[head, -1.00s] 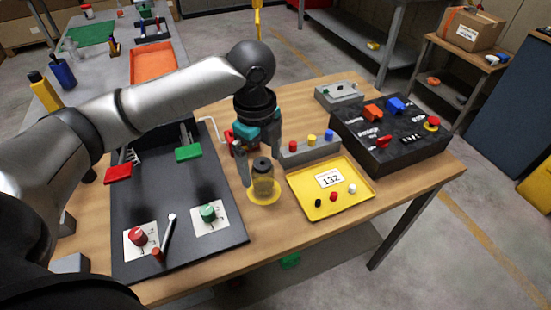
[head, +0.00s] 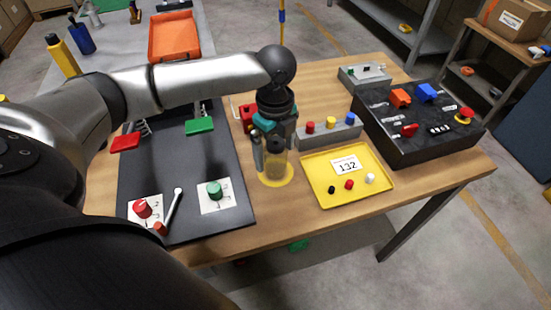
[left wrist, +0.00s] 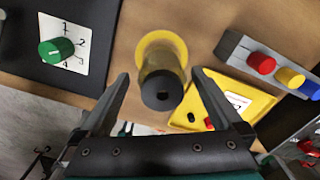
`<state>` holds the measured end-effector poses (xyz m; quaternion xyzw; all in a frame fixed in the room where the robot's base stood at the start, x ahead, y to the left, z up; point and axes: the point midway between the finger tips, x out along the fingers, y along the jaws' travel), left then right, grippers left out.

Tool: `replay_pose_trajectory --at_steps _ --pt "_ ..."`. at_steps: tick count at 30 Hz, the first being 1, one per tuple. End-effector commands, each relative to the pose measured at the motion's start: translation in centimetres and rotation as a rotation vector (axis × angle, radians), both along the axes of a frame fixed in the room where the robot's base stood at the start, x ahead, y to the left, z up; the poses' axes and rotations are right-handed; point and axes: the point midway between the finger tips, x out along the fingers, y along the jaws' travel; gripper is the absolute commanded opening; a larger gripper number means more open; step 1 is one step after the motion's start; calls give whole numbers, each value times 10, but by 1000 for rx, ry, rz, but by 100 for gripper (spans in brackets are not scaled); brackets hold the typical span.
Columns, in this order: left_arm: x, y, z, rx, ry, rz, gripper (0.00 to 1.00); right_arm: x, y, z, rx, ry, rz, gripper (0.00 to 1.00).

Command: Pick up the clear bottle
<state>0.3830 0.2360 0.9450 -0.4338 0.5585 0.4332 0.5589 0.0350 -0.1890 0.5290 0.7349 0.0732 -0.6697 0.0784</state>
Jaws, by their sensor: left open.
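The clear bottle (head: 275,164) has a dark cap and stands upright at a yellow round mat (head: 289,178) on the wooden table. In the left wrist view the bottle (left wrist: 163,77) is seen from its cap end, with the yellow mat (left wrist: 177,41) beyond it. My left gripper (head: 274,158) is at the bottle from above. In the left wrist view my left gripper (left wrist: 160,78) is open, with one finger on each side of the bottle and gaps visible. My right gripper is not in view.
A yellow tray (head: 325,192) with small pieces sits right of the bottle. A grey button block (head: 325,135) is behind it. A black panel (head: 187,170) with knobs lies left, and a dark switch box (head: 420,145) stands right.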

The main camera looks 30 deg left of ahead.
Motion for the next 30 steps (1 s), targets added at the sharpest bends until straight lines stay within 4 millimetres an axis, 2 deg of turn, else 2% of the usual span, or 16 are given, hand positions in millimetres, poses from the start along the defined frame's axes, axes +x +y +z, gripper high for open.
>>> replay_pose_trajectory --at_steps 9,17,30 --pt "2 2 -45 2 3 0 100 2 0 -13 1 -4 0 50" --pt "3 2 -48 1 0 -1 100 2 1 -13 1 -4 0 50" --pt "3 2 -48 1 1 0 52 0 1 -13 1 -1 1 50"
